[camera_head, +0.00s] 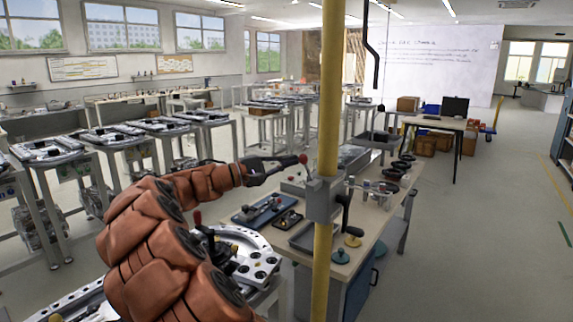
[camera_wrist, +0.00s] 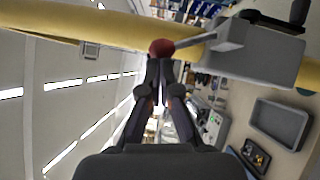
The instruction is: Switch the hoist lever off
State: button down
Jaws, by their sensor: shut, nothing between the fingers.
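The hoist lever (camera_head: 304,167) is a short rod with a red ball knob on the left side of a grey box (camera_head: 323,199). The box is fixed to an upright yellow pole (camera_head: 331,90). In the wrist view the red knob (camera_wrist: 161,47) is just beyond my fingertips, and its rod runs right to the grey box (camera_wrist: 262,58). My gripper (camera_head: 294,160) is shut and empty, its tips at the knob; I cannot tell whether they touch. It also shows in the wrist view (camera_wrist: 160,66). A crank with a dark grip (camera_head: 346,212) is on the box's right side.
A workbench (camera_head: 375,218) with trays, tools and small parts stands behind the pole. A ring-shaped metal track (camera_head: 245,238) is below my arm. Several tables with track pieces stand at left. Open floor (camera_head: 480,230) lies at right.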

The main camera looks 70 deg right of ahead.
jog(key=shift+s+r+m+b, duration=0.1)
jog(key=shift+r+m+b, duration=0.05)
jog(key=shift+m+b, duration=0.15)
jog(key=m+b, duration=0.1)
jog(key=s+r+m+t+y+b, duration=0.1)
jog(key=s+m+b, duration=0.1)
jog(key=shift+s+a+r+t+y+b, duration=0.1)
jog(key=shift+a+r+t+y+b, duration=0.1)
jog(key=shift+a+t+y+b, duration=0.15)
jog(key=shift+s+a+r+m+t+y+b, duration=0.1)
jog(key=shift+s+r+m+t+y+b, duration=0.15)
jog(key=shift+s+m+t+b, duration=0.5)
jog(key=shift+s+a+r+m+t+y+b, duration=0.15)
jog(key=shift+s+m+t+y+b, duration=0.2)
jog(key=shift+s+m+b, duration=0.55)
jog(key=shift+s+a+r+m+t+y+b, duration=0.1)
jog(key=shift+s+r+m+t+y+b, duration=0.1)
jog(key=shift+s+m+t+b, duration=0.65)
jog(key=shift+w, duration=0.3)
jog(key=shift+r, duration=0.1)
